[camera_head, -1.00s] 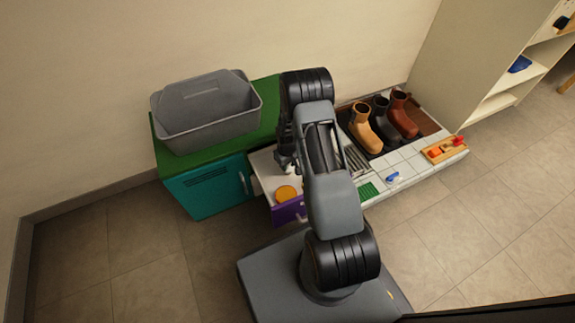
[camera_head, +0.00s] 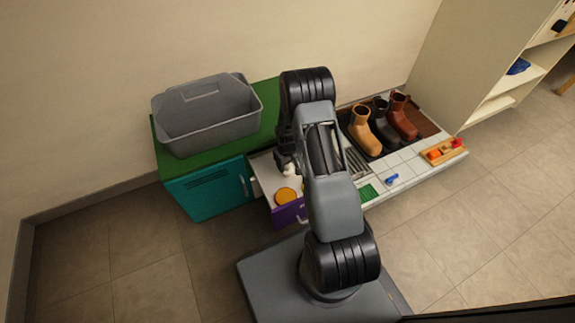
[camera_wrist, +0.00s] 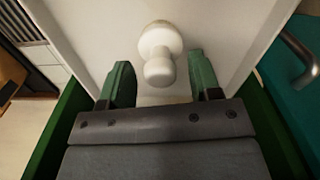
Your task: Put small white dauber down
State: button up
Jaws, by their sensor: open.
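The small white dauber (camera_wrist: 159,50) has a round head and a rounded knob, and sits on the pale floor of the open purple-fronted drawer (camera_head: 284,214). In the head view it is a small white shape (camera_head: 290,169) just below my gripper (camera_head: 286,157). In the wrist view my gripper (camera_wrist: 161,82) is open, with one green finger on each side of the dauber's near end and gaps between. Whether the dauber touches anything but the drawer floor cannot be told.
An orange round thing (camera_head: 286,195) lies in the drawer's front. A grey bin (camera_head: 205,118) stands on the green-topped teal cabinet (camera_head: 210,188) at left. Boots (camera_head: 362,128), a blue tool (camera_head: 391,179) and a wooden tray (camera_head: 444,150) occupy the tiled bench at right.

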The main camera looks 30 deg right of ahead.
notch_tip(320, 180, up, 10)
jog(key=p, duration=0.3)
jog(key=shift+p, duration=0.35)
notch_tip(320, 180, up, 10)
jog(key=s+a, duration=0.1)
jog(key=a, duration=0.2)
jog(key=s+a+r+m+t, duration=0.1)
jog(key=s+a+r, duration=0.2)
jog(key=s+r, duration=0.5)
jog(key=s+a+r+t, duration=0.1)
jog(key=s+a+r, duration=0.3)
jog(key=s+r, duration=0.5)
jog(key=shift+s+m+t, duration=0.25)
jog(key=shift+m+t, duration=0.05)
jog(key=shift+m, duration=0.1)
jog(key=shift+r, duration=0.15)
